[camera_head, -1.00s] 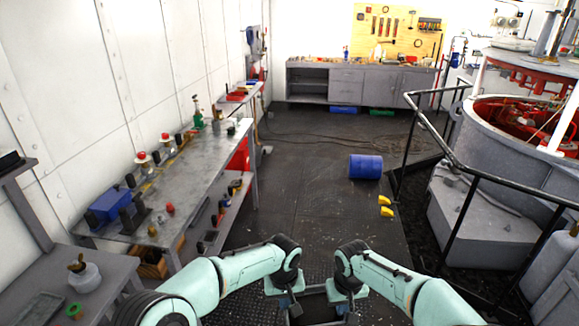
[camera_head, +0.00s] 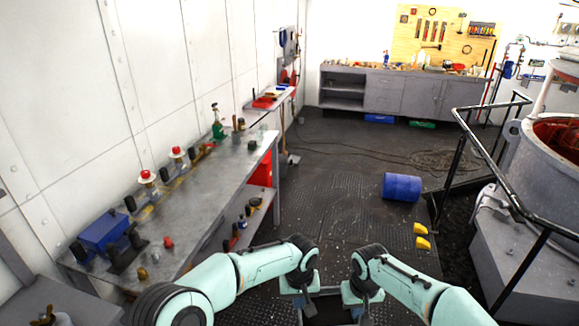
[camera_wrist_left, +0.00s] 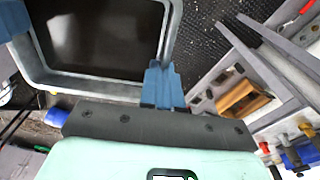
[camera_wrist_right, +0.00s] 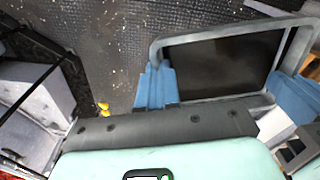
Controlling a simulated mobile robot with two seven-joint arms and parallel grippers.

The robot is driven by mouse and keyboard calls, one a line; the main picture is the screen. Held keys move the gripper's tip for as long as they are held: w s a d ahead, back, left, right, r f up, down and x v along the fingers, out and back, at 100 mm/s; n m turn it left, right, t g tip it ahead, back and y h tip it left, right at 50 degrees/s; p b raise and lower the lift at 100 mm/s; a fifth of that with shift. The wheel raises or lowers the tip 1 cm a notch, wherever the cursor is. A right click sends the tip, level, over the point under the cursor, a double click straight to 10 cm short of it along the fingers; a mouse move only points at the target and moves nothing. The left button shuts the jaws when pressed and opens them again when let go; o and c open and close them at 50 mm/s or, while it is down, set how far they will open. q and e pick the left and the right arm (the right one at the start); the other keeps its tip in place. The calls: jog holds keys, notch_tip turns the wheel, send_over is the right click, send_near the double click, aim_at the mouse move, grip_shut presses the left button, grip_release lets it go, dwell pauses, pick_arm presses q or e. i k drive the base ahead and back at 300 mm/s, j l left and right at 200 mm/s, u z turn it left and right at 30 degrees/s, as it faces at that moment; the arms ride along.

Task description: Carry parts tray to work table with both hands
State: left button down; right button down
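The parts tray (camera_wrist_left: 171,35) is a grey-rimmed rectangular tray with a dark, empty-looking inside. It is held low in front of me; the right wrist view also shows its rim (camera_wrist_right: 225,31). My left gripper (camera_head: 299,291) has its blue fingers closed on the rim at one side. My right gripper (camera_head: 355,297) has its fingers closed on the rim at the opposite side. In the head view the arms and grippers hide much of the tray. A long grey metal table (camera_head: 205,205) stands ahead to the left along the wall, with its front edge partly clear.
On that table are a blue box (camera_head: 103,232), red-capped items and a green bottle (camera_head: 217,122). A blue barrel (camera_head: 402,187) and yellow blocks (camera_head: 422,242) lie on the floor to the right, by a black railing (camera_head: 500,180). A grey workbench (camera_head: 400,92) stands at the back. Floor between is open.

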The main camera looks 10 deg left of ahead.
aim_at(198, 185)
jog(key=i+u, duration=0.1)
jog(key=i, duration=0.8)
jog(key=i+l+u, duration=0.1)
jog(key=i, duration=0.8)
jog(key=i+u, duration=0.35)
jog(key=i+l+u, duration=0.1)
jog(key=i+u, duration=0.25)
jog(key=i+j+u, duration=0.1)
jog(key=u, duration=0.3)
jog(key=i+u, duration=0.85)
jog(key=u, duration=0.25)
jog(key=k, duration=0.05)
